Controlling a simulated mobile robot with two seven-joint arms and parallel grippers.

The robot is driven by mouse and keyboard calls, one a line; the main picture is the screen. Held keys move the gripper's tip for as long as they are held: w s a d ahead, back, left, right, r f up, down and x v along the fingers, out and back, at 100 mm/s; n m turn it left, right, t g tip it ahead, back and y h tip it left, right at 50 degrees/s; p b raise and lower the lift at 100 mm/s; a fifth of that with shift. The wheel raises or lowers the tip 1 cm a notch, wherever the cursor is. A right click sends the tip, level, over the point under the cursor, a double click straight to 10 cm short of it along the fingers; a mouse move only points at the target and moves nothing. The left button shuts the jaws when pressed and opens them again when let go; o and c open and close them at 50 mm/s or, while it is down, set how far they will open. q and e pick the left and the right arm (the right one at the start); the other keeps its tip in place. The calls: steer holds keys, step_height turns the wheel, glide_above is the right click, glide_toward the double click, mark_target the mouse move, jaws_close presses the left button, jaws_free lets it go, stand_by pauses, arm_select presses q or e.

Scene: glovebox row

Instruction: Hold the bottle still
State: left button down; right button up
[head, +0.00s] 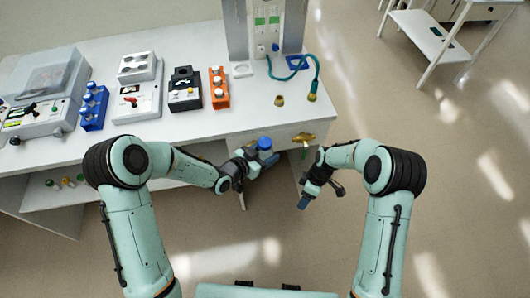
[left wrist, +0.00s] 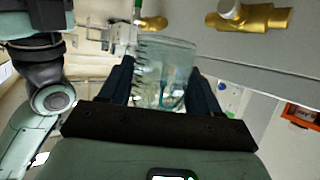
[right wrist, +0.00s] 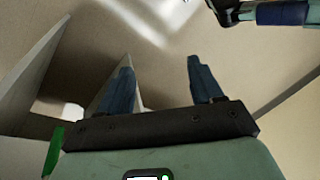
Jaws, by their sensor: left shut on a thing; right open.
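The bottle has a blue cap (head: 265,143) that shows in the head view, just off the front edge of the bench. In the left wrist view the bottle (left wrist: 166,62) is clear and see-through, between the two dark fingers. My left gripper (head: 262,159) is shut on it and holds it up in the air; the gripper hides much of its body in the head view. My right gripper (head: 303,204) is open and empty, lower and to the right of the bottle, pointing down. Its spread fingers show in the right wrist view (right wrist: 159,70).
The white bench (head: 200,122) carries a blue rack (head: 94,108), an orange rack (head: 219,88) and several devices. Brass fittings (head: 302,138) stick out at the bench's front, close to the bottle. A teal hose (head: 316,70) lies at the back right.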

steer(key=w+a+r+n, duration=0.2)
steer(key=w+r+n, duration=0.3)
steer(key=r, duration=0.3)
step_height(320, 180, up, 21)
steer(key=n+t+h, duration=0.2)
steer(key=n, duration=0.9)
glide_above(265, 142)
steer(key=shift+r, duration=0.1)
steer(key=shift+f, duration=4.05)
